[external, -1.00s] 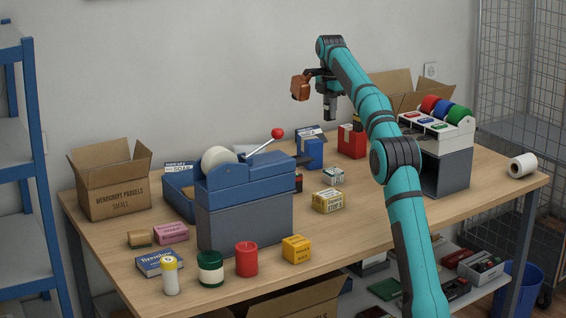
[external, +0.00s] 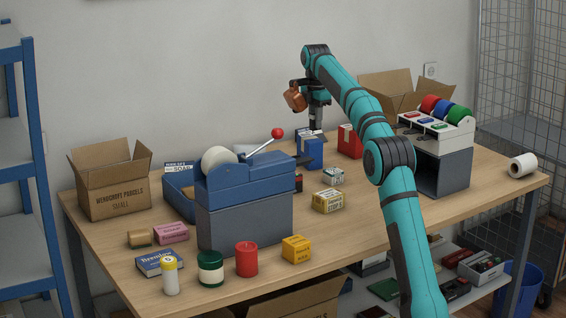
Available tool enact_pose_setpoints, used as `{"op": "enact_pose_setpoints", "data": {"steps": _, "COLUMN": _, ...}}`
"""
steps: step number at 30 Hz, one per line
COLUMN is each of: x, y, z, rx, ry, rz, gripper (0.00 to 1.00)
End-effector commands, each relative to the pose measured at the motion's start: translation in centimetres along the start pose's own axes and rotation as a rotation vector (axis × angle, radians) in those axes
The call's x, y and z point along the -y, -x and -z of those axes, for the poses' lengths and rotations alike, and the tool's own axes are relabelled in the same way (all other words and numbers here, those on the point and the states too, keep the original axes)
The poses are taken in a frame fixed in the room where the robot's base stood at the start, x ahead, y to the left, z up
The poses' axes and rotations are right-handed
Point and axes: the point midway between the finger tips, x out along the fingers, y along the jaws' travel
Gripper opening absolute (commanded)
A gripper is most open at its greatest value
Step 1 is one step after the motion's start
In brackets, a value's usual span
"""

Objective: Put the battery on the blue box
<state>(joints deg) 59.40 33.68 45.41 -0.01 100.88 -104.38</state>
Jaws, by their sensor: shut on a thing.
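My gripper (external: 297,88) is at the end of my arm, above the back of the counter. It is shut on a small copper-brown block, which I take to be the battery (external: 295,99). The block is held in the air, tilted, and its far side is hidden. A blue box (external: 312,155) stands on the counter below and a little right of it, with a printed label at its top. The battery is apart from the box. My wrist hangs just above the box's back part and partly hides it.
A red box (external: 350,142) stands right of the blue box. A blue machine with a red-knobbed lever (external: 245,180) is in front left. A yellow-white carton (external: 327,200) and an open cardboard box (external: 113,190) also stand on the counter. The wood at front right is clear.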

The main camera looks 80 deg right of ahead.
Motion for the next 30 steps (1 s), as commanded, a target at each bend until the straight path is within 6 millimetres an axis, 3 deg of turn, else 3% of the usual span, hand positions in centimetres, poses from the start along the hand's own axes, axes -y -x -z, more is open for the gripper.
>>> {"op": "enact_pose_setpoints", "data": {"steps": 9, "x": 0.1, "y": -3.4, "z": 0.0, "rx": 0.0, "ry": 0.0, "rz": 0.001, "gripper": 0.0}}
{"op": "enact_pose_setpoints", "data": {"steps": 20, "x": 0.0, "y": -3.7, "z": 0.0, "rx": 0.0, "ry": 0.0, "rz": 0.001, "gripper": 0.0}}
{"op": "enact_pose_setpoints", "data": {"steps": 21, "x": 0.0, "y": -3.8, "z": 0.0, "rx": 0.0, "ry": 0.0, "rz": 0.001, "gripper": 0.22}}
{"op": "enact_pose_setpoints", "data": {"steps": 24, "x": 0.0, "y": -3.7, "z": 0.0, "rx": 0.0, "ry": 0.0, "rz": 0.001, "gripper": 0.41}}
{"op": "enact_pose_setpoints", "data": {"steps": 30, "x": 0.0, "y": -3.7, "z": 0.0, "rx": 0.0, "ry": 0.0, "rz": 0.0, "gripper": 0.42}}
